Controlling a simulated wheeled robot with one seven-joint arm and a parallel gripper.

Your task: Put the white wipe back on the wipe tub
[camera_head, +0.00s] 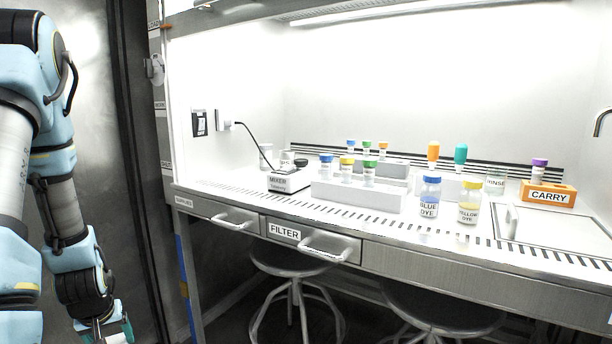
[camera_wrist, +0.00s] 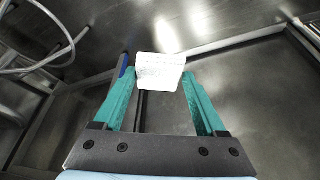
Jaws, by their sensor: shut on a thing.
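My gripper (camera_wrist: 160,80) is shut on the white wipe (camera_wrist: 160,68), which sits between the green fingertips in the wrist view. The wipe looks like a small pale square with faint marks. In the head view my gripper (camera_head: 106,332) hangs low at the bottom left, beside the bench and below its top, cut by the frame edge. I cannot pick out the wipe tub in either view.
The bench (camera_head: 400,228) holds a mixer (camera_head: 290,181), racks of capped vials, a blue dye bottle (camera_head: 429,200), a yellow dye bottle (camera_head: 469,203) and an orange carry rack (camera_head: 548,195). Drawers have handles jutting out. Stools (camera_head: 297,262) stand underneath. A metal wall rises at left.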

